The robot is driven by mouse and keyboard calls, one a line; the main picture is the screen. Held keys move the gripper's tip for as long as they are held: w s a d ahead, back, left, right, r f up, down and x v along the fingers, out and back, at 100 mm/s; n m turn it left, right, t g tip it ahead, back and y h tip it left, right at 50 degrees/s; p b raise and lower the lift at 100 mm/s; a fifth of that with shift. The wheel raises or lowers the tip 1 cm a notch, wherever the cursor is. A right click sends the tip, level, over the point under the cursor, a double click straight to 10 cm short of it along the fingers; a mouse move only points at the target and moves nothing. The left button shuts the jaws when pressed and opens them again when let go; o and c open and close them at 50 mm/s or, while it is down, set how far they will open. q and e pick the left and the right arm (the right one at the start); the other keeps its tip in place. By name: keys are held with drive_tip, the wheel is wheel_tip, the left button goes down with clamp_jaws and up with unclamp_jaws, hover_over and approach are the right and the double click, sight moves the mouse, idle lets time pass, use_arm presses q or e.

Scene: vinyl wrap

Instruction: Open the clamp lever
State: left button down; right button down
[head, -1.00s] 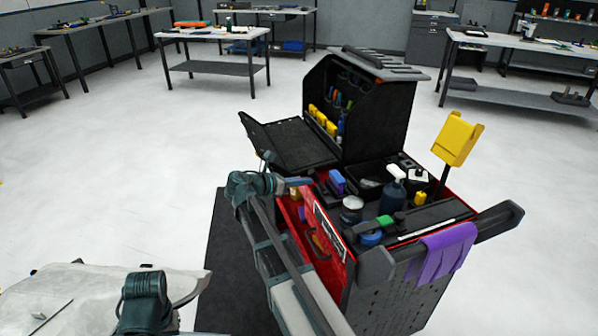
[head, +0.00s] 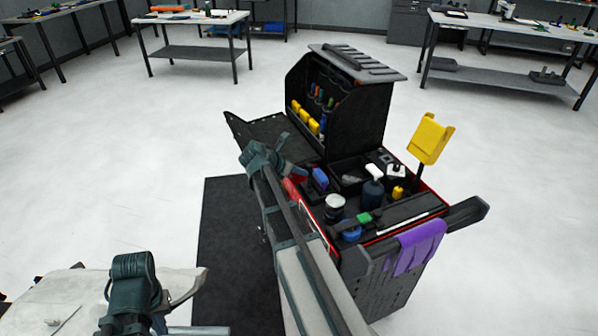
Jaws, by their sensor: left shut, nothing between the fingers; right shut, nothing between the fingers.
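I cannot make out the clamp lever in this view. My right arm reaches up from the bottom centre, and its gripper end (head: 288,165) is in front of the left side of a black and red tool cart (head: 398,258). The fingers are small and shut, with nothing seen in them. I cannot tell whether they touch the cart. My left gripper (head: 135,284) is at the lower left, dark and folded, over a pale surface (head: 50,300). Its fingertips are mostly hidden, and no held object shows.
The cart carries bottles, a purple cloth (head: 415,248), a yellow holder (head: 430,138) and an open black cabinet (head: 358,115). A dark mat (head: 235,250) lies left of it. Workbenches (head: 195,18) stand at the back. Pale floor is free to the left and right.

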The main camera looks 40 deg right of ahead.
drive_tip(key=shift+d+r, duration=0.15)
drive_tip(key=shift+d, duration=0.05)
idle(0.3)
drive_tip(key=a+f+p+v, duration=0.1)
drive_tip(key=p+v, duration=0.6)
drive_tip(key=v, duration=0.6)
drive_tip(key=shift+s+a+f, duration=0.15)
drive_tip(key=shift+a+f, duration=0.1)
drive_tip(key=shift+f, duration=0.05)
drive_tip(key=s+a+f+m+y, duration=0.2)
drive_tip(key=s+a+m, duration=0.3)
drive_tip(key=a, duration=0.5)
drive_tip(key=s+a+f+m+y, duration=0.3)
drive_tip(key=s+a+m, duration=0.2)
drive_tip(key=a, duration=0.6)
drive_tip(key=s+a+f+m+g+y, duration=0.1)
drive_tip(key=s+a+f+m+y, duration=0.1)
drive_tip(key=s+a+m, duration=0.3)
drive_tip(key=s+a+y, duration=0.1)
drive_tip(key=s+a, duration=0.2)
drive_tip(key=a, duration=0.3)
drive_tip(key=shift+s+a+f+m+y, duration=0.15)
drive_tip(key=shift+s+f+m+y, duration=0.05)
drive_tip(key=shift+f+m+y, duration=0.1)
